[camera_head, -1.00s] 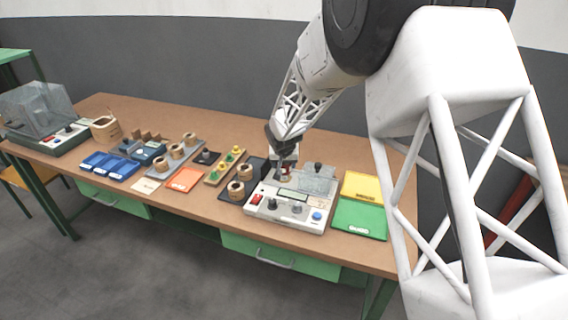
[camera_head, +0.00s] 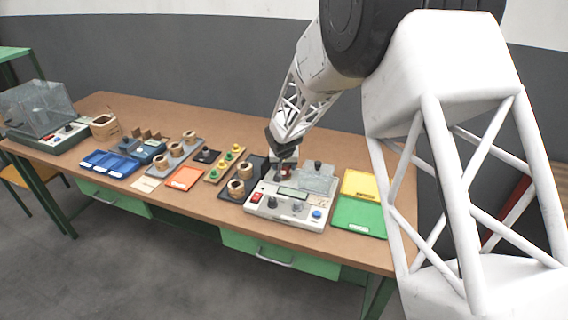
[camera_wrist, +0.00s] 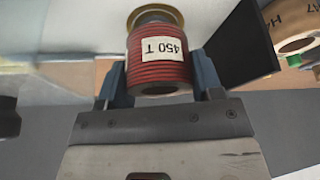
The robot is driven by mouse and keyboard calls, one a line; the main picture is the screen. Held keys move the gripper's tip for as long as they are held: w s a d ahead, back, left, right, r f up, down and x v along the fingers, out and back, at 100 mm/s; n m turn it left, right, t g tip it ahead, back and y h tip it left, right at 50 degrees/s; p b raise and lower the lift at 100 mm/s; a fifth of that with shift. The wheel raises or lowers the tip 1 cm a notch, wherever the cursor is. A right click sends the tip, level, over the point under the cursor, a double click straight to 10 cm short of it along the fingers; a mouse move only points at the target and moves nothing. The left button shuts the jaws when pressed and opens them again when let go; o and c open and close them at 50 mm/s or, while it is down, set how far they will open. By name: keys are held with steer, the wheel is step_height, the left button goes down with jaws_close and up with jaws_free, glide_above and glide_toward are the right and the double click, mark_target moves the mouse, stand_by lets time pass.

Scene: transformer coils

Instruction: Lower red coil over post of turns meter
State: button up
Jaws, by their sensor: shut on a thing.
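The red coil (camera_wrist: 160,68), with a white "450 T" label and a tan flange, sits between the two blue-grey fingers of my gripper (camera_wrist: 160,78) in the wrist view. The gripper is shut on it. In the head view my gripper (camera_head: 284,169) points down at the back left part of the turns meter (camera_head: 264,206), a pale box with a red switch, a display and knobs. The coil shows there only as a small reddish patch. The meter's post is hidden, so I cannot tell whether the coil is around it or above it.
A clear cover with a black knob (camera_head: 318,166) is at the meter's back right. Yellow (camera_head: 361,185) and green (camera_head: 359,217) mats lie right of it. A dark tray with wooden coils (camera_head: 236,187) stands close on the left. Blue bins (camera_head: 110,164) are farther left.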

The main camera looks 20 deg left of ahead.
steer(key=shift+f, duration=0.7)
steer(key=o, duration=1.4)
steer(key=shift+f, duration=0.1)
steer(key=shift+r, duration=3.8)
steer(key=shift+d, duration=0.1)
